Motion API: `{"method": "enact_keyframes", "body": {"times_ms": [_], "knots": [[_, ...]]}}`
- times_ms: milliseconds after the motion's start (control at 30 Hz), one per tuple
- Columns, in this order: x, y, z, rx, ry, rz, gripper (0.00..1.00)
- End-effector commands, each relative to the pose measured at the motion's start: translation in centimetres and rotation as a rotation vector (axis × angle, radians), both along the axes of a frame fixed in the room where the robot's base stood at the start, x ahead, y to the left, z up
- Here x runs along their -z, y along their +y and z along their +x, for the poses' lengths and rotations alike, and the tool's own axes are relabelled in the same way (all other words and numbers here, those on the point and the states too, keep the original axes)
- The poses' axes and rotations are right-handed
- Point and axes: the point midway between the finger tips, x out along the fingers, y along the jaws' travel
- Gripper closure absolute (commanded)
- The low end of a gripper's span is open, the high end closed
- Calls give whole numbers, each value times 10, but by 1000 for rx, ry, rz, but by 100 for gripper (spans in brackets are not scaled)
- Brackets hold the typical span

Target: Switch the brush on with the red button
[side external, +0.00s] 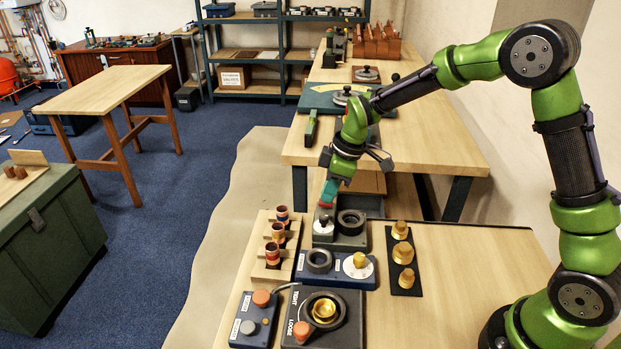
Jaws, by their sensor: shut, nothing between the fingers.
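A blue control box (254,318) stands at the front left of the near bench. It has an orange-red button (261,297) at its far end and a grey button (247,327) nearer the front. A cable leaves the box toward a blue base (337,281). The base carries a dark ring (318,261) and a white disc with a brass piece on it (359,259). I cannot tell for sure which part is the brush. My gripper (326,204) is shut and empty, pointing down just above a white-topped knob (323,226), well behind the red button. Contact with the knob cannot be told.
A dark unit marked TIGHT and LOOSE (345,336) stands right of the control box, with a brass cup (324,310) and an orange knob (301,330). A wooden rack (262,272) holds copper fittings. Brass fittings stand on a black strip (402,285). The bench's right side is clear.

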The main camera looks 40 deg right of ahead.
Motion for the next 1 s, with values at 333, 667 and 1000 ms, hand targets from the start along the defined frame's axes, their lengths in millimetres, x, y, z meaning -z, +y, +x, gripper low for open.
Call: {"method": "enact_keyframes", "body": {"times_ms": [333, 667, 1000], "knots": [[9, -1, -1, 1, 5, 0, 100], [25, 0, -2, 0, 9, -1, 100], [-1, 0, 0, 1, -3, -1, 100]]}}
